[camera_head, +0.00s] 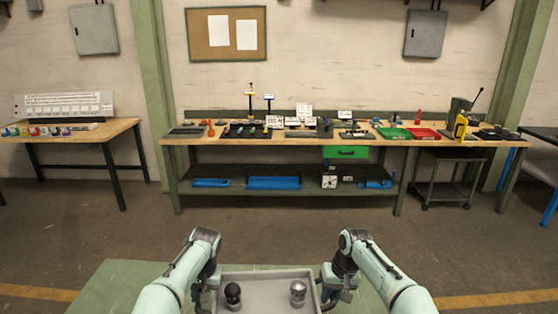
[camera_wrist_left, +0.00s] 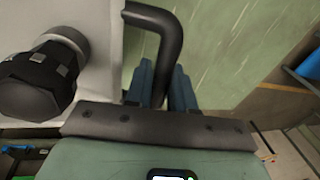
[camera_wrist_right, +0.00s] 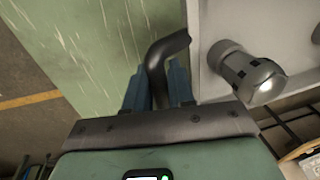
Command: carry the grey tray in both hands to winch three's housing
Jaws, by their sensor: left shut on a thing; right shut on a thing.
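The grey tray (camera_head: 266,285) is in front of me at the bottom of the head view, between my two arms. A black knobbed part (camera_head: 233,294) stands in its left side and a silver one (camera_head: 298,292) in its right side. My left gripper (camera_wrist_left: 162,88) is shut on the tray's dark left handle (camera_wrist_left: 168,38). My right gripper (camera_wrist_right: 158,88) is shut on the tray's dark right handle (camera_wrist_right: 165,48). The tray looks about level. I cannot tell which thing is winch three's housing.
A green surface (camera_head: 115,283) lies under and beside the tray. Across open floor (camera_head: 280,232) stands a long workbench (camera_head: 290,142) with tools, a green bin (camera_head: 394,133) and a red bin (camera_head: 424,134). A smaller table (camera_head: 85,132) is at left and a cart (camera_head: 445,160) at right.

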